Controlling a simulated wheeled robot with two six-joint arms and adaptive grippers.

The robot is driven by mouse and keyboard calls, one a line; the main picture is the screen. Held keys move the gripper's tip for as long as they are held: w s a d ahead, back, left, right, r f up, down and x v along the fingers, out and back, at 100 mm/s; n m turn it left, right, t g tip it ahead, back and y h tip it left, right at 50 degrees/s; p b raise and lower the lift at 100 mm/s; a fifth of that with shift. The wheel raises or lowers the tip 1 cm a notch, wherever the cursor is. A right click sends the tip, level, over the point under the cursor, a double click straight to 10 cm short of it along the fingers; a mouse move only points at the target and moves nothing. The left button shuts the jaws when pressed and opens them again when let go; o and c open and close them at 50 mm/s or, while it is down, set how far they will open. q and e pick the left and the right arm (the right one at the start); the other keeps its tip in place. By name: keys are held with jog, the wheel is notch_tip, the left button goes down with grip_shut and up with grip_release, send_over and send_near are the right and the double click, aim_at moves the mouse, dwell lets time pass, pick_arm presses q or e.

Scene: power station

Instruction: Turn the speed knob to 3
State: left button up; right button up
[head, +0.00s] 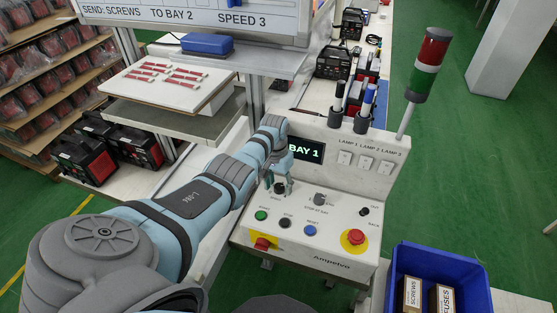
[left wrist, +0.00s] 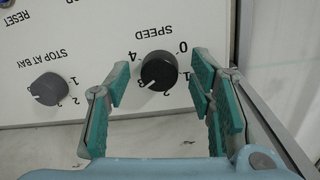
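The black speed knob (left wrist: 158,71) sits on the white panel, with the numbers 0 to 4 around it, upside down in the left wrist view. Its pale mark points down and left there, toward the 2 and 3 side; I cannot tell the exact setting. My left gripper (left wrist: 158,95) is open, one finger on either side of the knob, with visible gaps and nothing held. In the head view my left gripper (head: 279,187) is over the panel's upper left and partly hides the knob. My right gripper is not in view.
The stop-at-bay knob (head: 320,199) is beside the speed knob. The display (head: 305,152) reads BAY 1. The sign (head: 200,15) reads SPEED 3. A blue crate (head: 400,255) stands at lower right.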

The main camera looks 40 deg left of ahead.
aim_at(277, 185)
pick_arm(q)
notch_tip(277, 185, up, 12)
jog(key=shift+a, duration=0.35)
jog(key=shift+s, duration=0.1)
dwell(0.4)
